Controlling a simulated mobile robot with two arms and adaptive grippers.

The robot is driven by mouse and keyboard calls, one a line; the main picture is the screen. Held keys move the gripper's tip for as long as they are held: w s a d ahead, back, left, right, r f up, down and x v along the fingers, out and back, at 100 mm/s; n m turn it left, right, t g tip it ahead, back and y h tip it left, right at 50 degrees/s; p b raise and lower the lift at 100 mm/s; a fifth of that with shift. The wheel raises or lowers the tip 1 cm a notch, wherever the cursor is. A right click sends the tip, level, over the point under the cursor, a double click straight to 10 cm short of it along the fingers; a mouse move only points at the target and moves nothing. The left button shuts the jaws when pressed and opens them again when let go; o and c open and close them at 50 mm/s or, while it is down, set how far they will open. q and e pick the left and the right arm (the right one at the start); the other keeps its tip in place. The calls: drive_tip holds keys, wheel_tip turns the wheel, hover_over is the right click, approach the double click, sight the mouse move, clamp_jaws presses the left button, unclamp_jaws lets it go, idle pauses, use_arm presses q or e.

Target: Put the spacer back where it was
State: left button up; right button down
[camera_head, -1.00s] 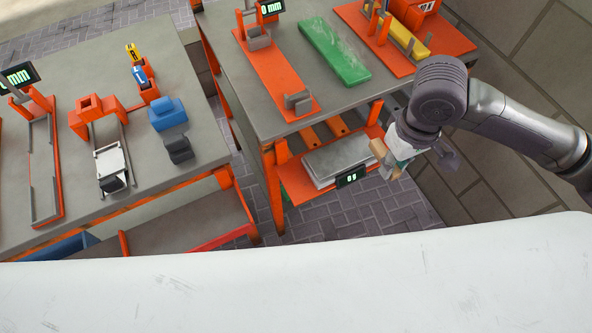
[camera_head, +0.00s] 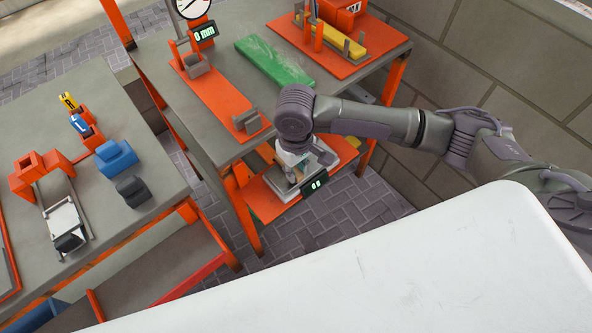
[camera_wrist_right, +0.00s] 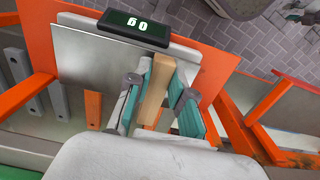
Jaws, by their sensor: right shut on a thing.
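A tan wooden block (camera_wrist_right: 155,92), which looks like the spacer, is held between the teal fingers of my right gripper (camera_wrist_right: 161,98). In the head view my right gripper (camera_head: 288,172) hangs from the arm, over the scale on the lower shelf. The grey metal plate (camera_wrist_right: 100,55) of the scale lies under the fingers in the wrist view. Its display (camera_wrist_right: 134,28) reads 0 g; it also shows in the head view (camera_head: 315,184). I cannot tell how far the block is above the plate. My left gripper is not in view.
The orange-and-grey table (camera_head: 222,133) stands above the scale, close beside my right arm. On it are a green plank (camera_head: 275,63), a gauge reading 0 mm (camera_head: 204,32) and a yellow bar (camera_head: 340,40). A second bench (camera_head: 150,205) with blue and black blocks is at left.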

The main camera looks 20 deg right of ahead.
sight(296, 171)
drive_tip(key=shift+f, duration=0.65)
drive_tip(key=c, duration=1)
unclamp_jaws()
drive_tip(key=shift+f, duration=0.15)
wheel_tip(296, 171, up, 12)
drive_tip(key=shift+r, duration=0.2)
drive_tip(key=shift+f, duration=0.1)
